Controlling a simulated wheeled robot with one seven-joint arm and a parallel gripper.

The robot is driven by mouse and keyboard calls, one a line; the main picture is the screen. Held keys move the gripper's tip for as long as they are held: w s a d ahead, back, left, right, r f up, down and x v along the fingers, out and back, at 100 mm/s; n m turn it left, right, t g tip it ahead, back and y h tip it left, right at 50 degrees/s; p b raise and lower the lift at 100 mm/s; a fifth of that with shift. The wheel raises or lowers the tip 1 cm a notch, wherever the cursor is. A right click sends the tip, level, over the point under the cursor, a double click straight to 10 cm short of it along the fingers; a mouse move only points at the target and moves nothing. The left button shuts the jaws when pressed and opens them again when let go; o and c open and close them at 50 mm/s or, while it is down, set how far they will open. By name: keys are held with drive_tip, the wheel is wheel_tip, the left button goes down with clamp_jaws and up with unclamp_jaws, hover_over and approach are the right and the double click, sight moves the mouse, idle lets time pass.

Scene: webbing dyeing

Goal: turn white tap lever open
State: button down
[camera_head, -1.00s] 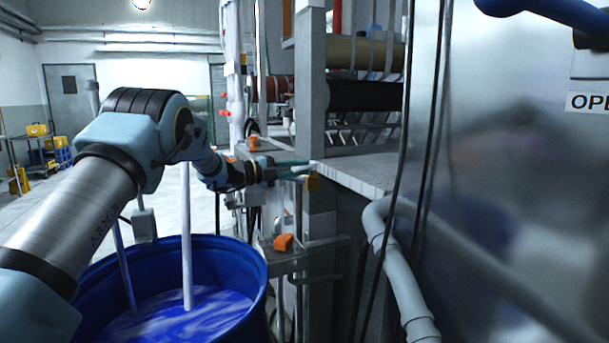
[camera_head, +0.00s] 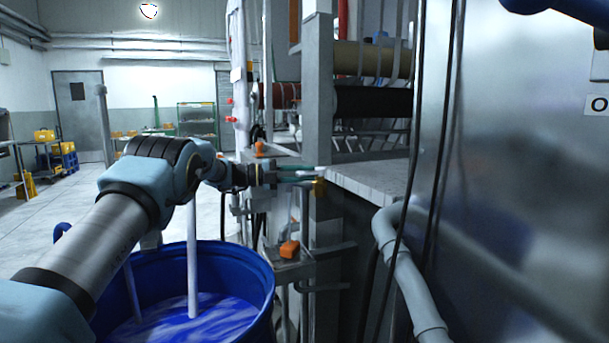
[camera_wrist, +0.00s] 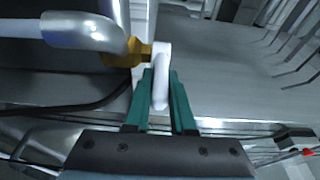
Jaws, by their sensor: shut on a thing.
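The white tap lever (camera_wrist: 161,80) is in the middle of the wrist view, joined to a brass tap body (camera_wrist: 128,53). My gripper (camera_wrist: 160,95) has green fingers, one on each side of the lever, and is shut on it. In the head view my gripper (camera_head: 300,174) reaches the tap at the corner of the grey machine. The brass tap (camera_head: 319,187) shows small there, and the lever is hard to make out beside the fingers.
A blue barrel (camera_head: 262,285) of blue liquid stands below my arm, with a white pole (camera_head: 191,250) in it. A grey pipe (camera_head: 392,262) and dark hanging cables (camera_head: 440,130) are right of the tap.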

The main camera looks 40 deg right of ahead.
drive_tip(key=c, duration=1)
unclamp_jaws()
drive_tip(key=shift+c, duration=0.2)
drive_tip(key=b+v, duration=0.2)
drive_tip(key=v, duration=0.8)
drive_tip(key=shift+w+a+b, duration=0.2)
drive_tip(key=shift+a+b, duration=0.1)
drive_tip(key=shift+b, duration=0.05)
drive_tip(key=shift+f, duration=0.1)
